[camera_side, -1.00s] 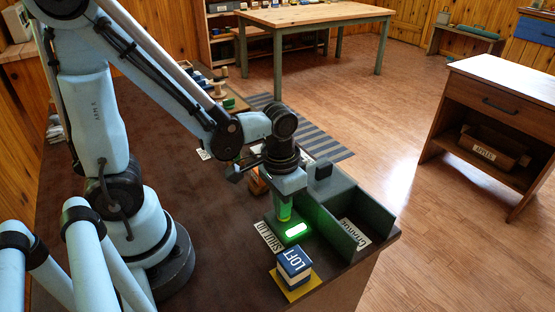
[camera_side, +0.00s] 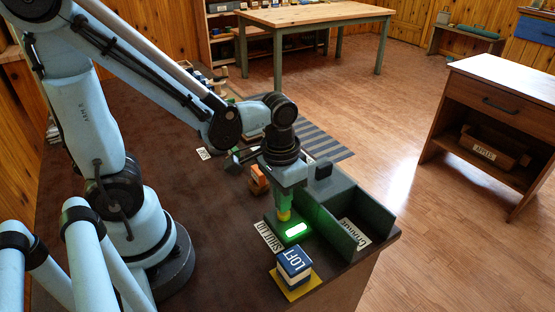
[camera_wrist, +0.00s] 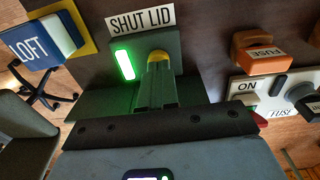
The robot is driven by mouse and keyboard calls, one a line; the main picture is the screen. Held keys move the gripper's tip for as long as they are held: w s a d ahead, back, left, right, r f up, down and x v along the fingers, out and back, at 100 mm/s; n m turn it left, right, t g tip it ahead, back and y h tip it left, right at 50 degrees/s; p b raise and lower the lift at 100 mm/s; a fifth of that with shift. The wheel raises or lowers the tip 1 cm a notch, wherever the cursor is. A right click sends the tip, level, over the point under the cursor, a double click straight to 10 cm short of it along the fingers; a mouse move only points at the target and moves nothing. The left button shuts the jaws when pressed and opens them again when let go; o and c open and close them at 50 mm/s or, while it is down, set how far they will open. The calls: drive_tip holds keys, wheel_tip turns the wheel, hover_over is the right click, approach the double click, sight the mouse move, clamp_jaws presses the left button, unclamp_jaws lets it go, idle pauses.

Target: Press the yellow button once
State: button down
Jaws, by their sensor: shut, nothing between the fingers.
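The yellow button (camera_side: 284,215) sits on a dark green base (camera_side: 276,228), beside a glowing green lamp bar (camera_side: 293,231). In the wrist view the button (camera_wrist: 158,55) shows just past my fingertips, partly covered by them, with the lit lamp (camera_wrist: 124,64) to its left. My gripper (camera_side: 284,207) is shut and empty, pointing down right over the button. In the wrist view my gripper's fingers (camera_wrist: 157,66) are together. I cannot tell whether the tips touch the button or stand slightly above it.
A "SHUT LID" label (camera_wrist: 140,20) lies by the base. A blue-and-white LOFT block (camera_side: 294,262) stands on a yellow square in front. A dark green open box (camera_side: 345,215) stands to the right.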

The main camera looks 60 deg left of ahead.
drive_tip(key=shift+a+r, duration=0.1)
drive_tip(key=shift+r, duration=2.75)
drive_tip(key=shift+w+a+r+t, duration=0.35)
drive_tip(key=shift+a+r+t, duration=0.3)
drive_tip(key=shift+t, duration=0.5)
drive_tip(key=shift+w+a+r+t, duration=0.45)
drive_tip(key=shift+r+t, duration=0.25)
drive_tip(key=shift+t, duration=0.4)
drive_tip(key=shift+w+a+r+t, duration=0.3)
drive_tip(key=shift+a+r+t, duration=0.4)
drive_tip(key=shift+t, duration=0.45)
